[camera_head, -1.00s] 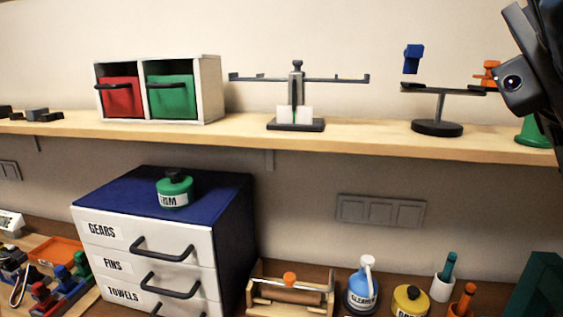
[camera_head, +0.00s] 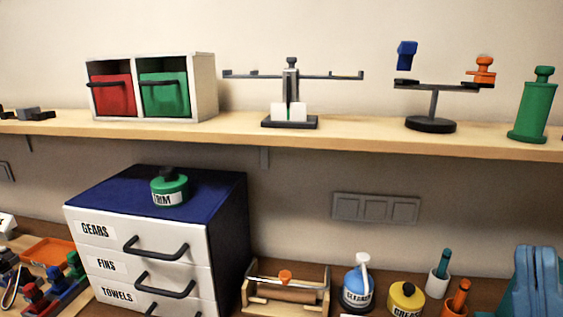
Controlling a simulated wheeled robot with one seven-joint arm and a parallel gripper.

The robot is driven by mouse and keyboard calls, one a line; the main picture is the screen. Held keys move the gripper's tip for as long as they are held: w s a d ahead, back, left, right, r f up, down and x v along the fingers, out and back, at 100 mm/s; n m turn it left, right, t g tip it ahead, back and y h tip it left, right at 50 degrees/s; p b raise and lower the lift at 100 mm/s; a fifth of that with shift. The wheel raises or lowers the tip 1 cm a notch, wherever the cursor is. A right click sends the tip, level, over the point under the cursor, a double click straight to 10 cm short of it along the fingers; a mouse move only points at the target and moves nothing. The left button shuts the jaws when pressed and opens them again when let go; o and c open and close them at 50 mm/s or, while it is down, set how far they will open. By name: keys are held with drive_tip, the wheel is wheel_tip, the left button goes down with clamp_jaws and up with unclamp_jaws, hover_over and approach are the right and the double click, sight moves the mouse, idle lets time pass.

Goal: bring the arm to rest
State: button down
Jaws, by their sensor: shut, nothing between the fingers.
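My gripper is not in view in the head camera, and no part of my arm can be made out for certain. The upper right, over the shelf (camera_head: 365,137), shows only wall and shelf items.
On the shelf stand a two-bin cabinet (camera_head: 213,90), a balance (camera_head: 290,122), a stand with blue and orange pieces (camera_head: 430,125) and a green cylinder (camera_head: 533,108). Below are a drawer unit (camera_head: 150,240), bottles and a light blue form (camera_head: 540,282) that I cannot identify.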

drive_tip(key=s+d+f+m+g+h, duration=0.1)
drive_tip(key=s+f+m+g+h, duration=0.1)
drive_tip(key=s+f+m+g, duration=0.5)
drive_tip(key=s+d+f+m+g+h, duration=0.2)
drive_tip(key=s+f+m+g, duration=0.4)
drive_tip(key=s+f, duration=0.7)
wheel_tip(320, 180, down, 5)
drive_tip(key=shift+s+f+m+g+h, duration=0.1)
drive_tip(key=shift+s+m+g+h, duration=0.25)
drive_tip(key=shift+g, duration=0.85)
